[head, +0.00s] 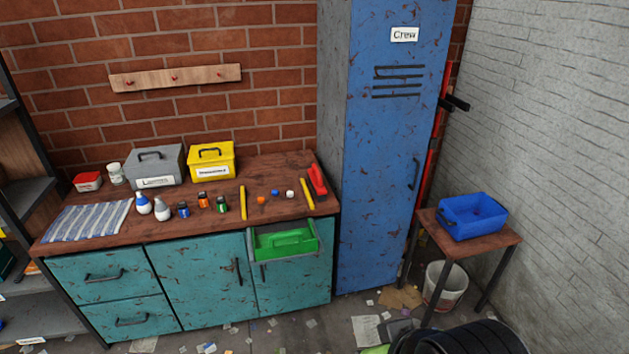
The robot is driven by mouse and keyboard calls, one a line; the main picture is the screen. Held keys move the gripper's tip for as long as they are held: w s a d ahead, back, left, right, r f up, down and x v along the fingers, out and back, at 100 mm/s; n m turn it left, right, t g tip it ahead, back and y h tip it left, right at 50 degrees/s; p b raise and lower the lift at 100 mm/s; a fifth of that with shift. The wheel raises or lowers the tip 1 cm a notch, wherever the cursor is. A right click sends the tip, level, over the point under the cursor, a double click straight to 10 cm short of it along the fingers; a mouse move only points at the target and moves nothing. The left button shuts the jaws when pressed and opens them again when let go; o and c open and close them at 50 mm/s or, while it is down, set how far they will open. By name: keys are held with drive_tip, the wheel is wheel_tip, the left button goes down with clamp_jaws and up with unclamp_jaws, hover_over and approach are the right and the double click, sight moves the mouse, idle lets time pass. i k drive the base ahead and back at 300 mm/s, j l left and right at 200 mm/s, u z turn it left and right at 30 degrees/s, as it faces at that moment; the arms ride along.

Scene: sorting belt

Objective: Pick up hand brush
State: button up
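I cannot surely make out a hand brush in the head view. A small red object with a raised, handle-like shape (317,180) lies at the right end of the wooden worktop (275,178), beside a yellow stick; it is too small to tell what it is. Some grey and green items (398,329) on the floor at the bottom are partly hidden behind a black ribbed part of my arm. My gripper is not in view.
A blue locker (385,150) stands right of the teal cabinet (205,275). A blue bin (472,216) sits on a small table (430,227), with a white bucket (445,284) below. Scraps litter the floor.

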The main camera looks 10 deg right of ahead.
sight(316, 178)
drive_tip(key=i+l+u, duration=0.5)
drive_tip(key=u, duration=0.15)
drive_tip(key=i+l+u, duration=0.15)
drive_tip(key=l+u, duration=0.15)
drive_tip(key=i+l+u, duration=0.15)
drive_tip(key=l+u, duration=0.15)
drive_tip(key=l, duration=0.2)
drive_tip(key=i+l+u, duration=0.1)
drive_tip(key=l+u, duration=0.55)
drive_tip(key=l, duration=0.2)
drive_tip(key=l+u, duration=0.3)
drive_tip(key=l, duration=0.2)
